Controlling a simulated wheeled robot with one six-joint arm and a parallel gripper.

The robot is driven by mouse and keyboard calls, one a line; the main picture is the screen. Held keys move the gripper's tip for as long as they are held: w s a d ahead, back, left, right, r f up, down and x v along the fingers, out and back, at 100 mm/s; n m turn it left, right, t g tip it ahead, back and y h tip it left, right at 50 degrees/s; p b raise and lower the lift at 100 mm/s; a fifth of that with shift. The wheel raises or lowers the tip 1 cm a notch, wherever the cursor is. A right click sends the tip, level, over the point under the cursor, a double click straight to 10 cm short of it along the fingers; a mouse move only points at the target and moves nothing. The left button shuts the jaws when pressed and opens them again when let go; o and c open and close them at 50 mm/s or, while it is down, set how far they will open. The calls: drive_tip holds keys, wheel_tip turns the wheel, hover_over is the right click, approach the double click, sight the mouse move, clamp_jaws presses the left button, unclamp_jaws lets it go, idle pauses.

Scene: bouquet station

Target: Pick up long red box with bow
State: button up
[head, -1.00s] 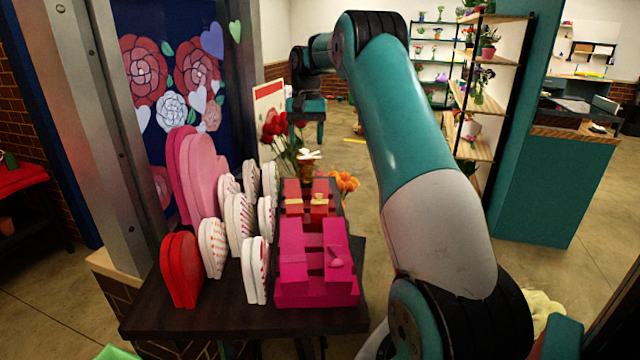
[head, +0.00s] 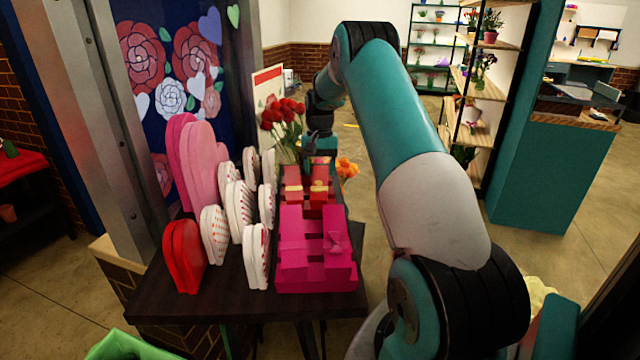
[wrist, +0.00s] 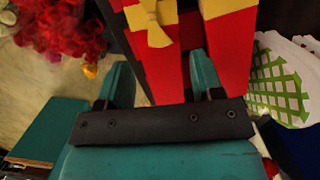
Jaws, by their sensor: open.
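Two long red boxes with yellow bows lie side by side behind the pink boxes in the head view, a left one (head: 292,180) and a right one (head: 320,196). In the wrist view a red box (wrist: 155,65) with a yellow bow (wrist: 148,22) runs between the two teal fingers of my gripper (wrist: 162,78). The second red box (wrist: 230,45) lies to its right, with the right finger close to the gap between them. My gripper is open above the far end of the boxes. I cannot tell whether the fingers touch either box. The fingertips are partly hidden in the head view.
Pink boxes (head: 316,275) stand nearer on the dark table (head: 190,300). Upright heart-shaped boxes (head: 240,212) line the left side. Red roses (head: 283,113) stand close left of my gripper, and orange flowers (head: 347,167) are to its right. Open floor lies right of the table.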

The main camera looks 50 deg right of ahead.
sight(320, 181)
drive_tip(key=f+p, duration=0.1)
drive_tip(key=f, duration=0.1)
drive_tip(key=f+p, duration=0.1)
drive_tip(key=f, duration=0.1)
drive_tip(key=shift+s+a+f, duration=0.15)
drive_tip(key=shift+s+a, duration=0.05)
drive_tip(key=c, duration=0.7)
drive_tip(key=shift+c, duration=0.2)
